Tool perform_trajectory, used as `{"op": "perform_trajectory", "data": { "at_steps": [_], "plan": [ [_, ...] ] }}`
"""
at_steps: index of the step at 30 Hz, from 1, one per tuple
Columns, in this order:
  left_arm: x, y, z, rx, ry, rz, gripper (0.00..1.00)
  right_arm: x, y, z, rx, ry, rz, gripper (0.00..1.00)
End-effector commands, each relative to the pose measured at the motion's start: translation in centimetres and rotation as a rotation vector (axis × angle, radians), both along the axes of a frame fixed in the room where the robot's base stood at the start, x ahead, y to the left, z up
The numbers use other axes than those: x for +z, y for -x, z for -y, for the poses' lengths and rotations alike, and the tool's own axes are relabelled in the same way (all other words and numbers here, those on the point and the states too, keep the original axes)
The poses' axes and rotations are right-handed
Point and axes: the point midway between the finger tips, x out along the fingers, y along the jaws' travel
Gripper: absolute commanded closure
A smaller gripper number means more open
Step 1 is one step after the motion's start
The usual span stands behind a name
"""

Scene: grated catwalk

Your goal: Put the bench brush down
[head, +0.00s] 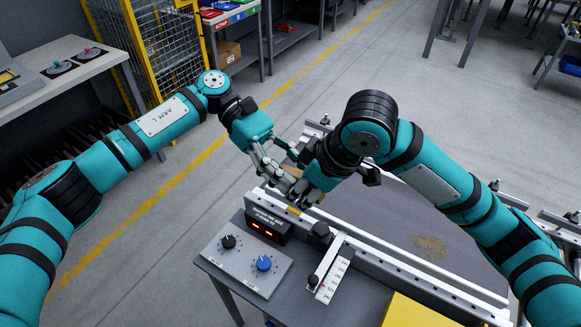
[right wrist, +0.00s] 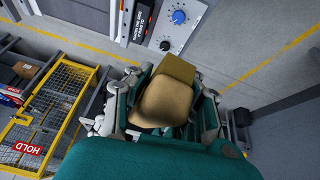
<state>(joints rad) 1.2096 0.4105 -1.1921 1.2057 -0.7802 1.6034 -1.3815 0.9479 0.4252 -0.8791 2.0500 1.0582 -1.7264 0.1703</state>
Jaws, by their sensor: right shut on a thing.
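The bench brush shows as a tan block-like body (right wrist: 165,100) in the right wrist view, between the fingers of my right gripper (right wrist: 170,98). My right gripper (head: 302,188) is shut on it, in the head view just above the far left end of the machine's rail. Only a small tan part of the brush shows there; its bristles cannot be made out. My left gripper (head: 272,172) hangs close beside the right one, its fingers pointing down. The two overlap in the picture, so its opening and any contact are unclear.
Below is a machine table (head: 390,215) with a long metal rail (head: 400,270), a dial panel (head: 245,258) and a scale plate (head: 331,282). Tan dust (head: 430,246) lies on the grey surface. A yellow cage (head: 160,50) and a side bench (head: 60,75) stand left. Open floor lies between.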

Motion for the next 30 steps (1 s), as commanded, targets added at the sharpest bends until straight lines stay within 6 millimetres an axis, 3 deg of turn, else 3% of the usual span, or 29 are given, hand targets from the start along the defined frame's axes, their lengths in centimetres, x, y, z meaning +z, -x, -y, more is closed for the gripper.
{"op": "perform_trajectory", "data": {
  "at_steps": [1,8,10,11,16,26,30],
  "plan": [
    [0.0,0.0,0.1,0.002,0.000,0.001,0.71,0.1,0.0,-0.1,0.003,-0.003,0.000,1.00],
    [0.0,0.0,0.1,0.002,0.002,0.001,1.00,0.1,0.1,-0.2,0.004,-0.006,0.001,1.00],
    [0.0,0.0,0.1,0.002,0.002,0.001,1.00,0.1,0.1,-0.2,0.005,-0.007,0.001,1.00],
    [0.0,0.0,0.1,0.002,0.002,0.002,1.00,0.1,0.1,-0.2,0.005,-0.007,0.001,0.77],
    [0.0,0.0,0.2,0.002,0.002,0.002,1.00,0.2,0.1,-0.3,0.006,-0.009,0.002,0.55],
    [0.0,0.0,0.1,0.001,0.002,0.000,1.00,0.3,0.1,-0.2,0.004,-0.007,0.003,0.53],
    [0.0,0.0,0.1,0.001,0.001,0.001,1.00,1.4,0.3,0.3,0.004,-0.007,0.004,0.53]
  ]
}}
